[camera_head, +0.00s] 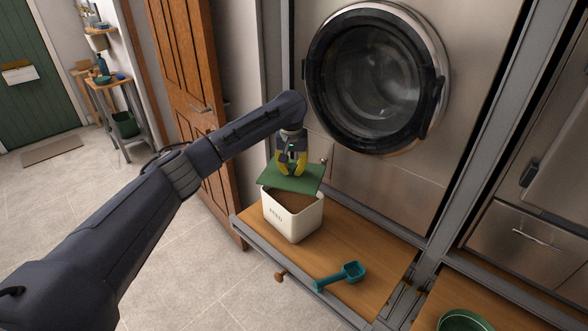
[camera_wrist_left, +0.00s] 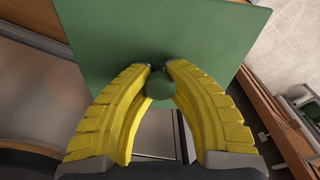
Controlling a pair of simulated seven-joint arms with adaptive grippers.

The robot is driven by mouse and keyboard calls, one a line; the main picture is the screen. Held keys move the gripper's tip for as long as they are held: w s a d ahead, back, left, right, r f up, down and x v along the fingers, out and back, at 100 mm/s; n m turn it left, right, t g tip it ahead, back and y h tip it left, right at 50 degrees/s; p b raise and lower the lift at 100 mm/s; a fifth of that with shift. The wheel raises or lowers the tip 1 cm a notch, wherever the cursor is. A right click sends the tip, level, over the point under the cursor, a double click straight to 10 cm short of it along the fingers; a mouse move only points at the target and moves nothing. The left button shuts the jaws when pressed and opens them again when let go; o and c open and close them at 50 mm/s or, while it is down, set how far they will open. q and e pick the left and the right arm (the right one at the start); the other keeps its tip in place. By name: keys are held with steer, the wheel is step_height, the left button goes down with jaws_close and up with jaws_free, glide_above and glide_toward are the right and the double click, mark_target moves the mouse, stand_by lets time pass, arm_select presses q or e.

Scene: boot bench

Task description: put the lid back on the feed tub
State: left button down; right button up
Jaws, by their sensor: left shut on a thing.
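The feed tub (camera_head: 291,222) is a cream box with lettering on its front, standing on the wooden bench. Brown feed shows inside through its partly uncovered top. The flat green lid (camera_head: 292,181) is over the back part of the tub, tilted; I cannot tell whether it touches the rim. My left gripper (camera_head: 291,170), with yellow fingers, is shut on the lid's round knob. In the left wrist view the green lid (camera_wrist_left: 160,35) lies beyond the fingers, and the knob (camera_wrist_left: 160,86) sits between the fingertips. My right gripper is not in view.
A teal scoop (camera_head: 342,276) lies on the wooden bench (camera_head: 375,257), right of the tub. A green bowl (camera_head: 463,321) is at the bottom right. A round-doored machine (camera_head: 376,78) stands behind the bench. Bench surface around the scoop is clear.

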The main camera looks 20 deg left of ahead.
arm_select(q)
steer(key=shift+s+a+f, duration=0.1)
steer(key=shift+f, duration=3.05)
steer(key=shift+f, duration=0.25)
stand_by(0.4)
steer(key=c, duration=0.7)
jaws_free()
steer(key=shift+r, duration=0.15)
steer(key=shift+r, duration=3.35)
